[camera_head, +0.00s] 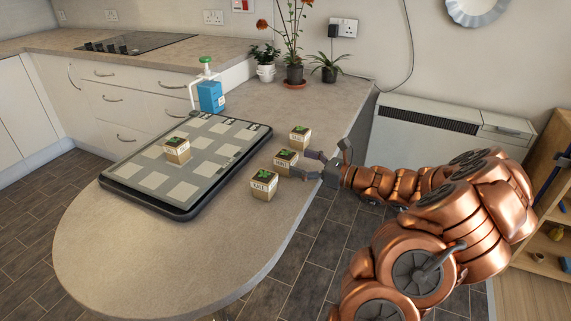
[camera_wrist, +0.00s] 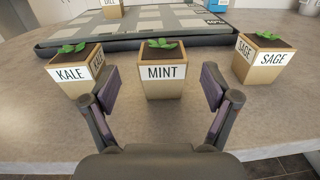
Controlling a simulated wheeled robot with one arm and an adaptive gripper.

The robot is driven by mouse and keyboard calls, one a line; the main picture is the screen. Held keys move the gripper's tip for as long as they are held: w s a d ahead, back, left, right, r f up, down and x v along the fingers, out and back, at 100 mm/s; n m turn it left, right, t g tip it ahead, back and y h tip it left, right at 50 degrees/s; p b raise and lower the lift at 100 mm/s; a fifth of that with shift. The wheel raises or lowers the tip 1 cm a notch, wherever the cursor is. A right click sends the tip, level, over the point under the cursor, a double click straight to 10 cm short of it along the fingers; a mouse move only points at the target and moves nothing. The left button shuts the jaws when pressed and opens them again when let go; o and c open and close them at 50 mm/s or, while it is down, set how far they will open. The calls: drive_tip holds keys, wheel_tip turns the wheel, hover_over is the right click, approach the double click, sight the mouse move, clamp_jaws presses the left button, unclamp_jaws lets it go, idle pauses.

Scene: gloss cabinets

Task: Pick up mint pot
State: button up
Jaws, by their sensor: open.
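The mint pot (camera_wrist: 162,72) is a small tan square pot with a green seedling and a white label reading MINT. In the wrist view it stands upright at the centre, just beyond and between my open fingertips. In the head view the mint pot (camera_head: 285,163) is the middle one of three pots beside the tray. My gripper (camera_head: 307,164) reaches in from the right, low over the worktop, and its fingers also show in the wrist view (camera_wrist: 160,90). The gripper is open and holds nothing.
The kale pot (camera_wrist: 78,70) stands left of the mint and the sage pot (camera_wrist: 262,60) right. A dark tray with pale squares (camera_head: 150,205) lies behind, bearing the dill pot (camera_head: 177,151). A blue bottle (camera_head: 210,97) and plants (camera_head: 294,74) stand farther back. The worktop edge is near.

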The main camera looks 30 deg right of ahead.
sight(295, 159)
drive_tip(key=shift+x, duration=2.75)
drive_tip(key=shift+d, duration=0.15)
drive_tip(key=shift+c, duration=0.2)
drive_tip(key=c, duration=1.3)
drive_tip(key=shift+o, duration=0.2)
drive_tip(key=shift+r, duration=0.15)
